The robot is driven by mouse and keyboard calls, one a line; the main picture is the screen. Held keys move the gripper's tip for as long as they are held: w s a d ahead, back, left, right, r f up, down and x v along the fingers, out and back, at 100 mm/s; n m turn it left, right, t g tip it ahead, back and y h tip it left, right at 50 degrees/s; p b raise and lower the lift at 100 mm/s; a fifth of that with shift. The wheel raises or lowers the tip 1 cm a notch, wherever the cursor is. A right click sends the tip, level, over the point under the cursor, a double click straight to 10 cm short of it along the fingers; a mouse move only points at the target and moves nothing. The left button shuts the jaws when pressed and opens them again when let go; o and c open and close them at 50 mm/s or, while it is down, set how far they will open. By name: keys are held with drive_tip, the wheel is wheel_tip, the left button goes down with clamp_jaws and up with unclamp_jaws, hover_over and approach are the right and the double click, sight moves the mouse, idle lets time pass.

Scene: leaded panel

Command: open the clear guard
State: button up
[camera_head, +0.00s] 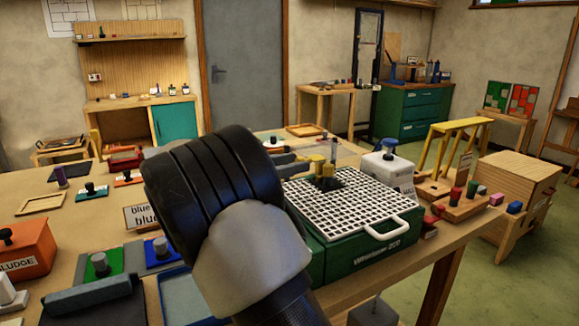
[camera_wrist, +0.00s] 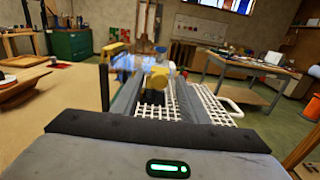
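The green grinder (camera_head: 360,252) stands at the table's right front edge, with a white grid top (camera_head: 350,212). A yellow-brass part (camera_head: 322,165) with a dark base stands over the far part of the grid. It also shows in the wrist view (camera_wrist: 160,76). A pale, bluish see-through piece (camera_wrist: 128,62), which looks like the clear guard, is beside and above the brass part. My gripper (camera_wrist: 158,92) is open, its two grey fingers apart above the grid and pointing at the brass part. I cannot tell whether they touch anything. In the head view my wrist hides part of the grinder.
A white bottle (camera_head: 388,170) with a blue top stands behind the grid. A white handle loop (camera_head: 394,228) juts from the grid's near right corner. Paint pads and an orange box (camera_head: 25,248) fill the left.

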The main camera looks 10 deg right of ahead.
clamp_jaws()
